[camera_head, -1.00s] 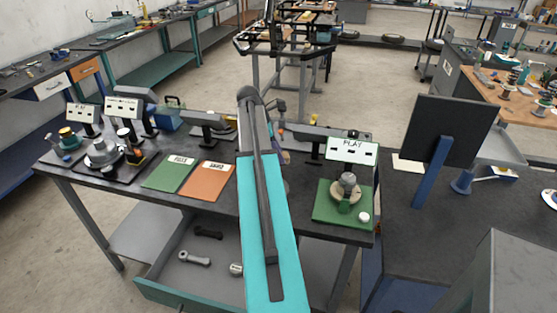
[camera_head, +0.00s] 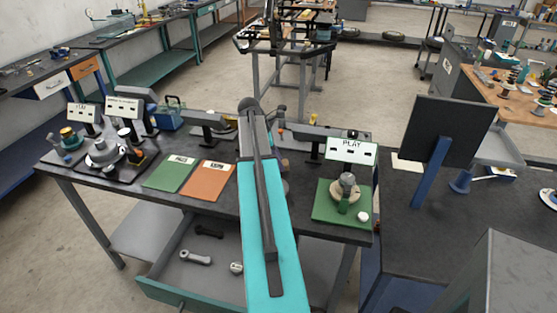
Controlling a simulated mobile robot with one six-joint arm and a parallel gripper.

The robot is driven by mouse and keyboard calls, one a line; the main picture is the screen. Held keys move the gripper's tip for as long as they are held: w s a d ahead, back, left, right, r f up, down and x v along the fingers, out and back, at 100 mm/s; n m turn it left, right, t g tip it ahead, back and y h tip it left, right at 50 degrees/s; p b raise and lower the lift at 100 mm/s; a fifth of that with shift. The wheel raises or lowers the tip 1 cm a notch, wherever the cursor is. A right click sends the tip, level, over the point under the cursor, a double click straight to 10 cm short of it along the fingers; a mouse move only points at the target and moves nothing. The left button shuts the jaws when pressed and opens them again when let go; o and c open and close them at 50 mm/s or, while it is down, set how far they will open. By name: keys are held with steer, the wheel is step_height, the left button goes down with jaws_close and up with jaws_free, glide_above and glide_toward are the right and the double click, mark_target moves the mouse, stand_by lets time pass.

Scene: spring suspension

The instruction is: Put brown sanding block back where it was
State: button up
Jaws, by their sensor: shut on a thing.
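I cannot make out the brown sanding block in this view. My own teal and grey arm link reaches up the middle of the picture, over the bench, and hides the part of the bench behind it. My gripper is not clearly visible; it seems to be hidden behind that arm. An orange-brown pad (camera_head: 207,181) with a white label lies flat on the bench (camera_head: 220,212), left of my arm. A green pad (camera_head: 169,173) with a white label lies left of it.
A green board (camera_head: 326,208) with a round metal fixture (camera_head: 346,193) sits at the right, before a PLAY sign (camera_head: 352,150). An open drawer (camera_head: 178,286) juts from the bench front. A black panel (camera_head: 445,137) stands on the right bench.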

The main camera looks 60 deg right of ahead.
steer(key=o, duration=1)
steer(key=shift+r, duration=0.1)
steer(key=shift+b+v, duration=1.15)
steer(key=shift+v, duration=4.85)
steer(key=shift+s+r, duration=0.1)
steer(key=shift+r, duration=0.05)
